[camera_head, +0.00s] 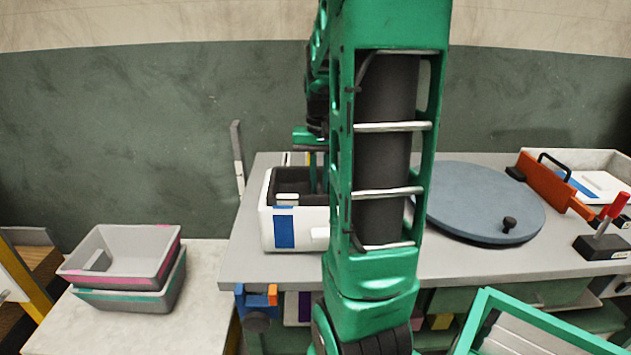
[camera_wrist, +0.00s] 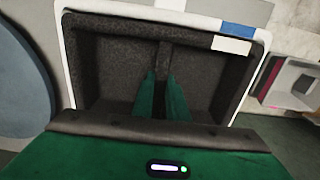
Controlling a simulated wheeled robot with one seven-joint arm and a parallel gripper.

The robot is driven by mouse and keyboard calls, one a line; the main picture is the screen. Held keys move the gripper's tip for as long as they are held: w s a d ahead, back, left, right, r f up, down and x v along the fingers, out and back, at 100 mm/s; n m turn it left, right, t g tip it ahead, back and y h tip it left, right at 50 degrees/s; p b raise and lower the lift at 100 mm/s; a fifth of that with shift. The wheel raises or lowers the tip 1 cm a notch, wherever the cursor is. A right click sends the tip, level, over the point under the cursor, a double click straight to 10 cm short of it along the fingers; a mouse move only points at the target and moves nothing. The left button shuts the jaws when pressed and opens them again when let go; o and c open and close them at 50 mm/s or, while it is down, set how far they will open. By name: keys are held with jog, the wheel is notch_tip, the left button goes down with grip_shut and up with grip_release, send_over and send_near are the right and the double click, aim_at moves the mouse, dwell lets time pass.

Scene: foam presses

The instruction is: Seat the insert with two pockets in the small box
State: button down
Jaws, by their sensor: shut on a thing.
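The dark grey foam insert (camera_wrist: 112,62) has two pockets with a divider between them. It lies inside the white box (camera_head: 305,241), and its dark rim (camera_head: 288,175) shows near the box top in the head view. The wrist view shows the box's white rim (camera_wrist: 62,58) around the insert. I cannot tell whether the insert is fully down. My gripper (camera_wrist: 162,78) points down into the insert, its two green fingers on either side of the divider, shut on it.
A round blue-grey disc (camera_head: 480,203) with a black knob lies right of the box on the grey table (camera_head: 262,270). Stacked grey bins (camera_head: 120,257) stand on a lower surface at left.

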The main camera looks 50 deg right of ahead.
aim_at(319, 181)
jog(key=shift+f, duration=3.6)
jog(key=c, duration=1.7)
grip_release()
jog(key=shift+o, duration=0.2)
notch_tip(319, 181, up, 11)
jog(key=shift+f, duration=0.1)
jog(key=shift+a, duration=0.1)
jog(key=s+a, duration=0.2)
jog(key=a, duration=0.1)
jog(key=s+a+n, duration=0.1)
jog(key=s+a, duration=0.1)
jog(key=a, duration=0.1)
jog(key=s+a+n, duration=0.1)
jog(key=s+a, duration=0.1)
jog(key=a, duration=0.2)
jog(key=shift+s+a+f, duration=0.1)
jog(key=shift+s+f, duration=0.15)
jog(key=shift+f, duration=0.1)
jog(key=s+a+f+n, duration=0.1)
jog(key=s+a+f, duration=0.1)
jog(key=s+a, duration=0.4)
jog(key=shift+s+f+n, duration=0.3)
jog(key=shift+s+f, duration=0.1)
jog(key=shift+s, duration=0.15)
